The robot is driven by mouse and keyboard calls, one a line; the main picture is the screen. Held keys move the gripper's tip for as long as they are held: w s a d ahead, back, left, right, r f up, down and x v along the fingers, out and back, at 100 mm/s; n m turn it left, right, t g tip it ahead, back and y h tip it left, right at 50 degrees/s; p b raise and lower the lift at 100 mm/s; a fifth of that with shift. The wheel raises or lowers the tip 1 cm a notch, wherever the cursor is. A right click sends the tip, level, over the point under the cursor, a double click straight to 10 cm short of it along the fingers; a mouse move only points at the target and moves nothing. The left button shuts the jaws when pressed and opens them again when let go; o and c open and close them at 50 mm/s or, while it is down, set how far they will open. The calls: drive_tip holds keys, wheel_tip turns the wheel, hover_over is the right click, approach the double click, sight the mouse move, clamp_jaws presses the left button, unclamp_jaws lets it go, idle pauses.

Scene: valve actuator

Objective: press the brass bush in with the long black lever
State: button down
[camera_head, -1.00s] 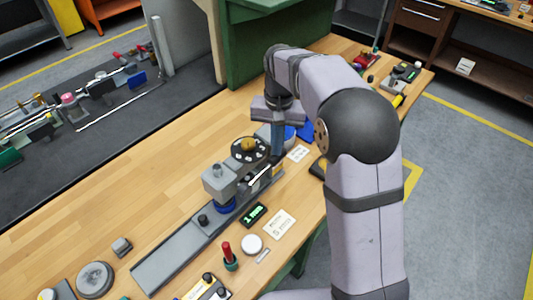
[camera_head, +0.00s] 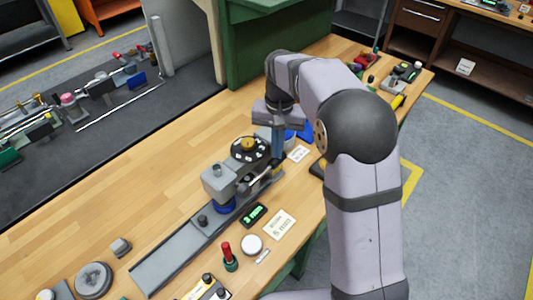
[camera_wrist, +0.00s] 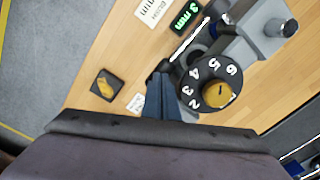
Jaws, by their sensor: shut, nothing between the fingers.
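My gripper (camera_head: 277,150) is shut and points down beside the press unit, at the right of the numbered black dial. In the wrist view its fingers (camera_wrist: 163,92) are together with nothing between them. A dark lever (camera_head: 257,184) lies low along the press unit's front side, in front of the dial. In the wrist view a black end piece (camera_wrist: 163,68) shows close by the fingertips; whether they touch is unclear. The black dial (camera_wrist: 207,84) carries a brass-coloured knob (camera_wrist: 217,94). I cannot make out the brass bush itself.
A grey press head (camera_head: 219,181) stands on a long grey rail (camera_head: 180,258). A small display (camera_head: 253,215) reads 3 mm. A red-handled tool (camera_head: 228,255) and a white disc (camera_head: 251,244) stand in front.

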drive_tip(key=shift+s+f+b, duration=0.2)
drive_tip(key=shift+f+b, duration=0.2)
drive_tip(key=shift+f, duration=0.75)
idle(1.1)
drive_tip(key=shift+r, duration=0.2)
drive_tip(key=shift+s+a+r+p, duration=0.1)
drive_tip(key=shift+a+r+p, duration=0.1)
drive_tip(key=shift+r+p, duration=0.7)
drive_tip(key=shift+s+a+r+p, duration=0.1)
drive_tip(key=shift+a+r+p, duration=0.05)
drive_tip(key=shift+r+p, duration=0.7)
drive_tip(key=shift+s+a+r+p, duration=0.2)
drive_tip(key=shift+r+p, duration=0.5)
drive_tip(key=shift+r, duration=0.25)
drive_tip(key=shift+s+a+r+p, duration=0.15)
drive_tip(key=shift+a+r+p, duration=0.1)
drive_tip(key=shift+r+p, duration=0.6)
drive_tip(key=shift+s+a+r+p, duration=0.2)
drive_tip(key=shift+r+p, duration=0.35)
drive_tip(key=shift+r, duration=0.6)
wheel_tip(320, 180, up, 5)
drive_tip(key=p, duration=0.4)
drive_tip(key=shift+p, duration=0.3)
